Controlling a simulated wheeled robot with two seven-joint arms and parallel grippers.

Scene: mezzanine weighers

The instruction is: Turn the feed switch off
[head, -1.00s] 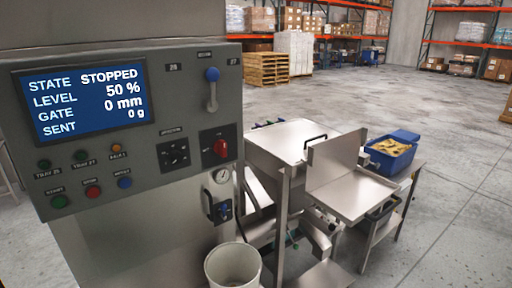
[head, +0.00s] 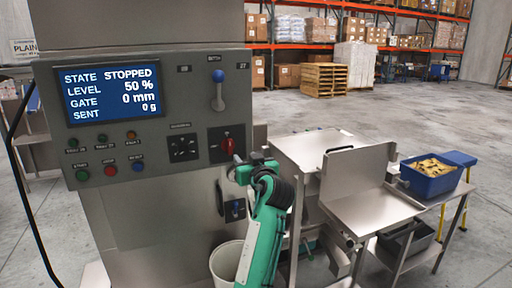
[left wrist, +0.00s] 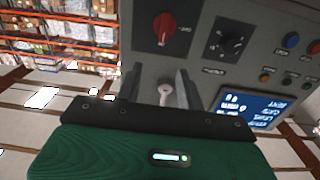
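A red rotary switch (head: 228,145) sits on a dark plate on the grey control panel (head: 160,95), right of a black dial. It also shows in the left wrist view (left wrist: 163,27), where the panel appears upside down. Labels by the switch are too small to read. My left gripper (head: 239,168) is just below and right of the switch in the head view. In the left wrist view its two dark fingers (left wrist: 158,85) are apart, with nothing gripped. A pale lever end (left wrist: 165,94) shows between them, seemingly behind. My right gripper is out of view.
A lever with a blue knob (head: 218,76) is above the switch. The screen (head: 110,93) reads STOPPED, 50 %, gate 0 mm, sent 0 g. A white bucket (head: 226,262) stands below. A steel table (head: 312,150) and a blue bin (head: 430,183) are to the right.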

